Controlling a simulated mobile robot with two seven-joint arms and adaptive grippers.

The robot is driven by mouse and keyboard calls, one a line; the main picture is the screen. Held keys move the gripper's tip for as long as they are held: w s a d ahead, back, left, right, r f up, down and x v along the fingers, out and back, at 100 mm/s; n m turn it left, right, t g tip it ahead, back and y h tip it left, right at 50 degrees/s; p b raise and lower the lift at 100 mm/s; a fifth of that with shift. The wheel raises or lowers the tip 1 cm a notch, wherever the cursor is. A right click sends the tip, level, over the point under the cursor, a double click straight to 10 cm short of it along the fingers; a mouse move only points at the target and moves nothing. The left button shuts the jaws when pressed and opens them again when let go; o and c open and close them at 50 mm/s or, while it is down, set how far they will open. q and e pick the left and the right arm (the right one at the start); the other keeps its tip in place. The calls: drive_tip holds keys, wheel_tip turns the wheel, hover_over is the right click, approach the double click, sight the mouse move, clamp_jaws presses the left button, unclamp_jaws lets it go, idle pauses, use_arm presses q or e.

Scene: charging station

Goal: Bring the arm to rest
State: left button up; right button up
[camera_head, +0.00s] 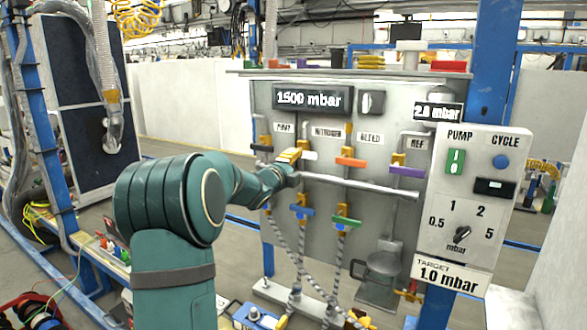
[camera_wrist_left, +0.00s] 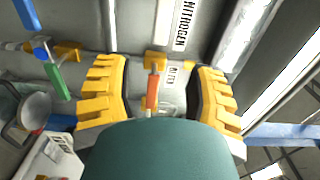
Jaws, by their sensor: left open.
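My left arm (camera_head: 175,200), dark green, comes in from the lower left of the head view and reaches to the charging panel (camera_head: 330,130). My left gripper (camera_head: 296,155) has yellow fingers and is in front of the panel, below the "NITROGEN" label and left of the orange valve handle (camera_head: 351,162). In the left wrist view the gripper (camera_wrist_left: 160,88) is open, with its two yellow fingers wide apart. The orange handle (camera_wrist_left: 152,92) appears in the gap, beyond the fingertips; nothing is seen gripped. My right gripper is in neither view.
A purple handle (camera_head: 406,171) is further right, and blue (camera_head: 302,211) and green (camera_head: 346,221) handles are lower, above braided hoses. A horizontal pipe (camera_head: 360,185) runs just below the gripper. The control box (camera_head: 470,195) stands at right. Floor left of the panel is partly clear.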

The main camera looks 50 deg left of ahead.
use_arm(q)
drive_tip(key=shift+s+d, duration=0.15)
drive_tip(key=shift+s, duration=0.15)
idle(0.4)
drive_tip(key=w+d+f+n+g+h, duration=0.25)
drive_tip(key=d+f, duration=0.35)
drive_tip(key=f, duration=0.3)
drive_tip(key=w+d+f+n+g+h, duration=0.1)
drive_tip(key=w+d+f+n, duration=0.15)
drive_tip(key=d+f, duration=0.5)
drive_tip(key=s+d+f+n+g+h, duration=0.1)
drive_tip(key=s+d+f+n+g, duration=0.1)
drive_tip(key=d+f, duration=0.6)
drive_tip(key=s+d+f+n+g+h, duration=0.2)
drive_tip(key=d+f+n, duration=0.1)
drive_tip(key=d+f, duration=0.55)
drive_tip(key=s+d+f+n+g+h, duration=0.1)
drive_tip(key=s+d+f+n+g, duration=0.2)
drive_tip(key=s+d+f, duration=0.5)
drive_tip(key=s+d+f+n+g+h, duration=0.2)
drive_tip(key=s+d+f+g, duration=0.3)
drive_tip(key=s+d, duration=0.7)
drive_tip(key=s+f+n, duration=0.1)
drive_tip(key=s+f, duration=0.1)
drive_tip(key=s, duration=0.1)
drive_tip(key=shift+s+d+f, duration=0.3)
drive_tip(key=shift+d+f, duration=0.05)
drive_tip(key=shift+f, duration=0.05)
drive_tip(key=shift+c, duration=0.8)
drive_tip(key=shift+a, duration=0.15)
